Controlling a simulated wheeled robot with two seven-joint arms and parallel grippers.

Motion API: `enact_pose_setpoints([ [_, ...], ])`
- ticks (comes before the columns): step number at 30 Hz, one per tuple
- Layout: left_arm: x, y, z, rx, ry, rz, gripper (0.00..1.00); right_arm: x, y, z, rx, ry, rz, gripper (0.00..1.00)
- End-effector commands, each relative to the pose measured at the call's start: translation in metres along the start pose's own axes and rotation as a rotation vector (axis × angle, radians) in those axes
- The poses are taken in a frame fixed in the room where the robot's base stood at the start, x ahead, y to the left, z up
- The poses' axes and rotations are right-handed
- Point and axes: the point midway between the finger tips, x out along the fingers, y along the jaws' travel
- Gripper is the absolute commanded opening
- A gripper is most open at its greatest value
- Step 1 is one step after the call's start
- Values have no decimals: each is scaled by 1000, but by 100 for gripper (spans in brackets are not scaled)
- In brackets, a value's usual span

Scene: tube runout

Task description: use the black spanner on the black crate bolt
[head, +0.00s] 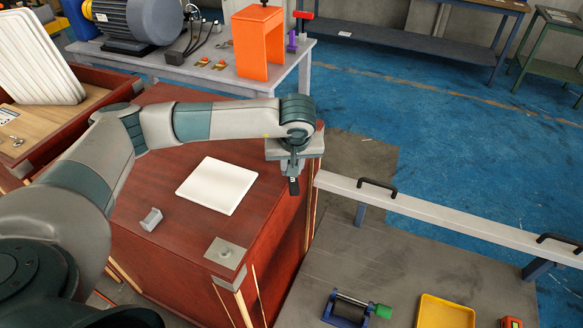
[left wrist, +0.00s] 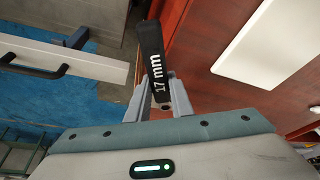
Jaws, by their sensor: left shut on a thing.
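My left gripper (head: 293,168) is above the far right corner of the red-brown crate (head: 175,130), shut on the black spanner (head: 294,186). In the left wrist view the spanner (left wrist: 151,55) stands out between the fingers (left wrist: 166,88), with "17 mm" in white on its handle. A grey corner plate (head: 315,148) shows behind the gripper; whether a bolt is there is hidden by the gripper. The near corner plate (head: 225,252) carries a grey bolt head (head: 225,250). I cannot make out a black bolt. My right gripper is not in view.
A white panel (head: 217,186) and a small grey block (head: 151,219) lie on the crate top. A pale rail (head: 440,216) with black handles runs right from the crate. A bench with a motor (head: 135,22) and orange stand (head: 258,45) is behind. A yellow tray (head: 445,312) is at lower right.

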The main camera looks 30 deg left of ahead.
Motion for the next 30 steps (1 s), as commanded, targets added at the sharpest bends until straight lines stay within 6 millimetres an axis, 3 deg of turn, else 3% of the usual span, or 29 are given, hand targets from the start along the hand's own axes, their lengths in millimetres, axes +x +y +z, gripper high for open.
enact_pose_setpoints([
  [30, -7, 0, -5, -4, -29, 6, 0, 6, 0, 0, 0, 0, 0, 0],
])
